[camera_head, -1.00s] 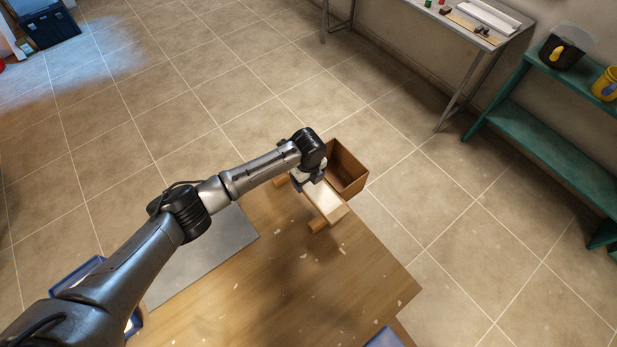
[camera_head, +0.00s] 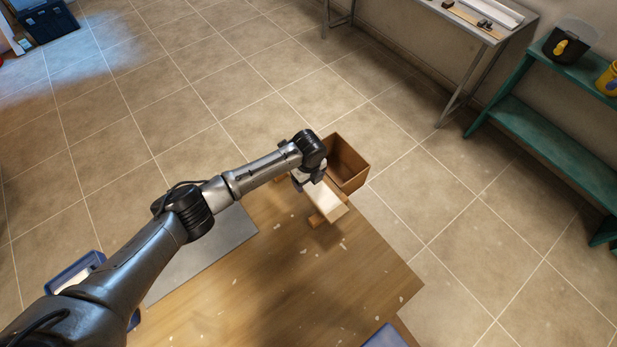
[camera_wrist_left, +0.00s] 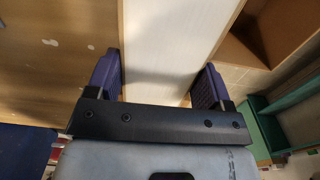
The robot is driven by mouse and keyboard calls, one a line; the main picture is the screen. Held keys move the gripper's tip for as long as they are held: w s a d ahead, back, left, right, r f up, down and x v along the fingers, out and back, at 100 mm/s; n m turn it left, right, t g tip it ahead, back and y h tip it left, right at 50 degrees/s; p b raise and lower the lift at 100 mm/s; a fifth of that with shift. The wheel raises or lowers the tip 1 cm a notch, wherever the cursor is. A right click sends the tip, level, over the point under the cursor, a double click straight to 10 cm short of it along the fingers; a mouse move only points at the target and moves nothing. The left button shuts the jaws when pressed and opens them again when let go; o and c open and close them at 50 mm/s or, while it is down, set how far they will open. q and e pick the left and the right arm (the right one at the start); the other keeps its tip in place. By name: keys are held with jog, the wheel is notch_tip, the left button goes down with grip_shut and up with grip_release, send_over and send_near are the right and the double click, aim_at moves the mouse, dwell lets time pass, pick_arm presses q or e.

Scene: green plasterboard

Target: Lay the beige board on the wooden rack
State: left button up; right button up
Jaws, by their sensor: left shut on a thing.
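The beige board (camera_head: 327,201) is at the far end of the wooden table, over the wooden rack (camera_head: 317,220). Only short ends of the rack show beside the board; the rest is hidden by the board and my arm. My left gripper (camera_head: 308,187) is shut on the board near its far end. In the left wrist view the board (camera_wrist_left: 175,40) runs away from the gripper (camera_wrist_left: 157,82), between its two purple fingers. I cannot tell whether the board touches the rack. My right gripper is in neither view.
A brown open box (camera_head: 348,163) stands just beyond the board. A grey sheet (camera_head: 205,246) lies on the table (camera_head: 290,285) under my arm. Blue trays show at the left (camera_head: 75,270) and front edge (camera_head: 384,337). The table's right part is mostly clear.

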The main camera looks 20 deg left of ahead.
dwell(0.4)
pick_arm(q)
jog(key=shift+f+b, duration=0.3)
jog(key=shift+f, duration=0.25)
jog(key=o, duration=1.1)
notch_tip(320, 180, up, 14)
jog(key=shift+p, duration=0.35)
jog(key=shift+f, duration=0.1)
